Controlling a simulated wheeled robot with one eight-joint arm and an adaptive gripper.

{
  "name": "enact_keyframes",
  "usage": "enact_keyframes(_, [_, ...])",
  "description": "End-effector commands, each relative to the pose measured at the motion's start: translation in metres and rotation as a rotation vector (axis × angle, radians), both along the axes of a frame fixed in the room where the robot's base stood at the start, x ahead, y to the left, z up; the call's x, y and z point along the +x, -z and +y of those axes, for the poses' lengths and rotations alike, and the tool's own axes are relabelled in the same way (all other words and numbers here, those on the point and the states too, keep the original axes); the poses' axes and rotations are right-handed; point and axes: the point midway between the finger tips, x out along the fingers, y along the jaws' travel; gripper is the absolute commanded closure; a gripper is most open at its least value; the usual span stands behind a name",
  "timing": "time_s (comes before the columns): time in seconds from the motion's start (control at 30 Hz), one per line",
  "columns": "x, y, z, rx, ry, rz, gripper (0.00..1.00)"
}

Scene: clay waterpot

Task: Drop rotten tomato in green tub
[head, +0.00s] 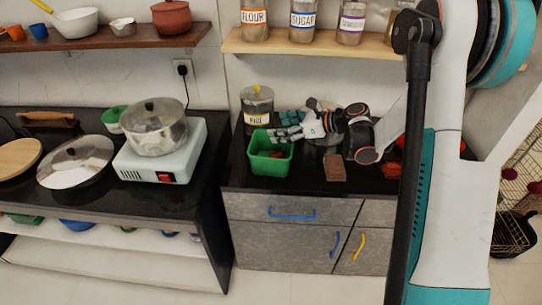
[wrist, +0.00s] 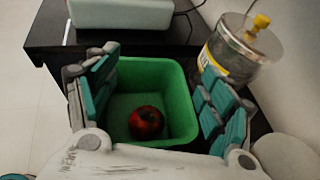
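The green tub (head: 270,166) stands on the black counter near its left edge, below the shelf. It also shows in the wrist view (wrist: 186,88). A dark red, blotchy tomato (wrist: 146,122) lies inside the tub, on its floor toward the near side; in the head view only a dark reddish patch shows inside. My gripper (wrist: 158,66) is above the tub with its teal-padded fingers spread wide, one to each side. Nothing is between the fingers. In the head view my gripper (head: 288,135) reaches in from the right over the tub's back right edge.
A labelled jar with a yellow knob (head: 257,107) stands just behind the tub. A brown block (head: 335,168) and red items (head: 392,170) lie to the right. A gap separates this counter from the left one, which bears a pot on a white cooker (head: 160,150).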

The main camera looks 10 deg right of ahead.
Motion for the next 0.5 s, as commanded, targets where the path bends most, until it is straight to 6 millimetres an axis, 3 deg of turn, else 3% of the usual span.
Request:
enact_keyframes(0.27, [-0.003, -0.002, -0.005, 0.0, 0.001, 0.0, 0.26])
enact_keyframes(0.5, [-0.025, -0.018, -0.036, 0.0, 0.004, 0.0, 0.26])
